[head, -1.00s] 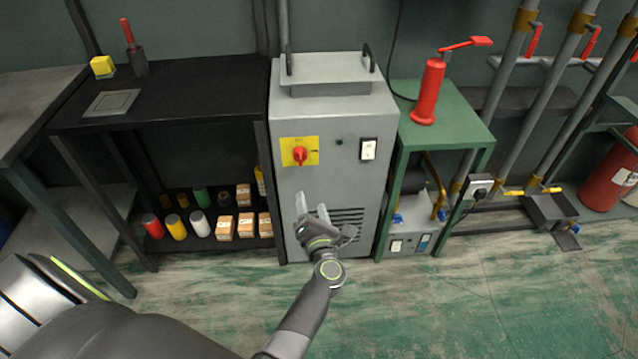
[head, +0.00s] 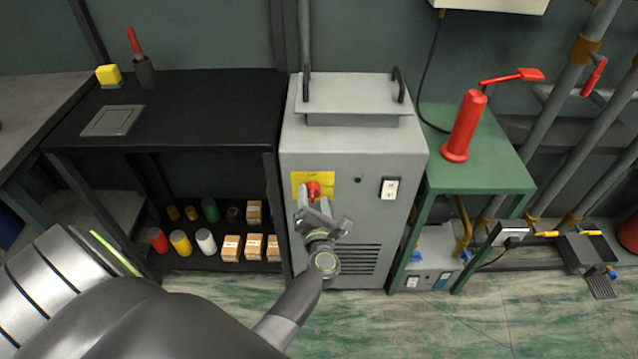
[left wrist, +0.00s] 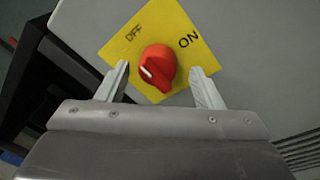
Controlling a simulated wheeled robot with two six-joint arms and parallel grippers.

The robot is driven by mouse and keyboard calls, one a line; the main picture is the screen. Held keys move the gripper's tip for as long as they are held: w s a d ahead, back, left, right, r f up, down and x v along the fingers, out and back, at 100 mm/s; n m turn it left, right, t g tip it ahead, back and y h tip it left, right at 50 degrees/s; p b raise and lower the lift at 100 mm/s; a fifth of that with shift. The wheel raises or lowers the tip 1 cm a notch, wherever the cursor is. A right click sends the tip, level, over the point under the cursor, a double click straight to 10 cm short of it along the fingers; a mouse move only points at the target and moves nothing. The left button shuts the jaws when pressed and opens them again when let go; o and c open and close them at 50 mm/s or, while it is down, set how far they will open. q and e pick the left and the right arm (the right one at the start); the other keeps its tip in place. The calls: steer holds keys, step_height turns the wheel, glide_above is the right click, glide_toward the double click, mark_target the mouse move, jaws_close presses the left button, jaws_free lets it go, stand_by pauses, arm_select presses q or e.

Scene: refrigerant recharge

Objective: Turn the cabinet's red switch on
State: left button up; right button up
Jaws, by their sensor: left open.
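The grey cabinet (head: 350,150) stands in the middle of the head view. Its red rotary switch (head: 313,189) sits on a yellow plate (head: 326,178) on the upper left of the front. In the left wrist view the red switch (left wrist: 157,68) is between the fingers, and the yellow plate (left wrist: 178,30) reads OFF at left and ON at right. My right gripper is not in view.
A black shelf table (head: 190,115) with cans and boxes stands left of the cabinet. A green stand (head: 490,165) with a red cylinder (head: 465,125) is close on its right. A white rocker switch (head: 389,188) is on the cabinet's front right.

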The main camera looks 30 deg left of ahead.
arm_select(q)
steer(key=shift+w+a, duration=0.35)
steer(key=shift+a, duration=0.05)
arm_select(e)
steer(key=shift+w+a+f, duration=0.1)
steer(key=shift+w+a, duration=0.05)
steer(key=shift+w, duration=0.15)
arm_select(q)
steer(key=shift+r, duration=0.1)
steer(key=c, duration=1)
steer(key=shift+o, duration=0.2)
